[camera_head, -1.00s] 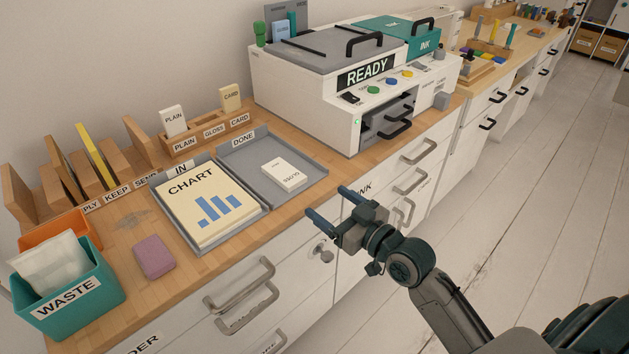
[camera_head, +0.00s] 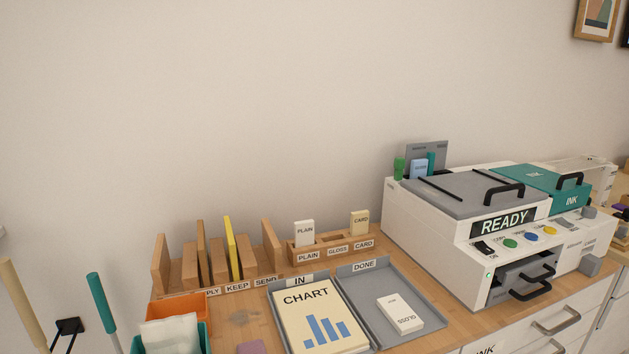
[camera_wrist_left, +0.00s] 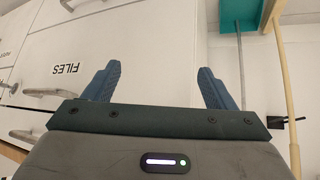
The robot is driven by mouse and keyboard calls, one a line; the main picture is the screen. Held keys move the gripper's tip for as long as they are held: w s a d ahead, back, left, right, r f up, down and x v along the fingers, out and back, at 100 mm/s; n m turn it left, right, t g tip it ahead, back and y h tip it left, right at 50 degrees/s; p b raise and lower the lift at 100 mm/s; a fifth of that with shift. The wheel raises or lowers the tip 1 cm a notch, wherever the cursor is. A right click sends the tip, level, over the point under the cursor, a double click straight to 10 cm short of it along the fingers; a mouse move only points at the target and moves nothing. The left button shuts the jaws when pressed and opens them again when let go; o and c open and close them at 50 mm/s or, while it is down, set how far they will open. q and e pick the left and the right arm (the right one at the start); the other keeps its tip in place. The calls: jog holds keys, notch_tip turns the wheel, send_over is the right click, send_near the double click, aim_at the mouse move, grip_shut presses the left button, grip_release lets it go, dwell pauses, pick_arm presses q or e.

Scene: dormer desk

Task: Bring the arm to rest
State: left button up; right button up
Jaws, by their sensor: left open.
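My left gripper (camera_wrist_left: 158,86) shows in the left wrist view, open, with nothing between its two blue fingers. No arm or gripper shows in the head view now, and my right gripper is out of sight.
On the wooden desk stand the white READY printer (camera_head: 440,215), the IN tray (camera_head: 283,326) with a CHART sheet (camera_head: 316,312), and the DONE tray (camera_head: 362,283) with a GLOSS pack (camera_head: 400,311). A teal-handled tool (camera_head: 102,309) and a wooden pole (camera_head: 20,302) stand at left.

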pick_arm(q)
jog(key=s+a+f+g+y+p, duration=0.15)
jog(key=f+p, duration=0.25)
jog(key=f, duration=0.4)
jog(key=a+f+g+h+p, duration=0.15)
jog(key=f+p, duration=0.25)
jog(key=f, duration=0.4)
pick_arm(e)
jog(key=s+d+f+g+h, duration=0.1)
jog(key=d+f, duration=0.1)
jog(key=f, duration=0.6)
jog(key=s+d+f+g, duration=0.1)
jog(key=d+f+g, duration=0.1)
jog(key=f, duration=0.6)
pick_arm(q)
jog(key=s+a+f+g+y+p, duration=0.1)
jog(key=s+a+f+g+p, duration=0.2)
jog(key=s+f+p, duration=0.4)
jog(key=s+a+f, duration=0.1)
jog(key=s+f, duration=0.3)
jog(key=s, duration=0.2)
jog(key=shift+f+y, duration=0.3)
jog(key=shift+y, duration=0.1)
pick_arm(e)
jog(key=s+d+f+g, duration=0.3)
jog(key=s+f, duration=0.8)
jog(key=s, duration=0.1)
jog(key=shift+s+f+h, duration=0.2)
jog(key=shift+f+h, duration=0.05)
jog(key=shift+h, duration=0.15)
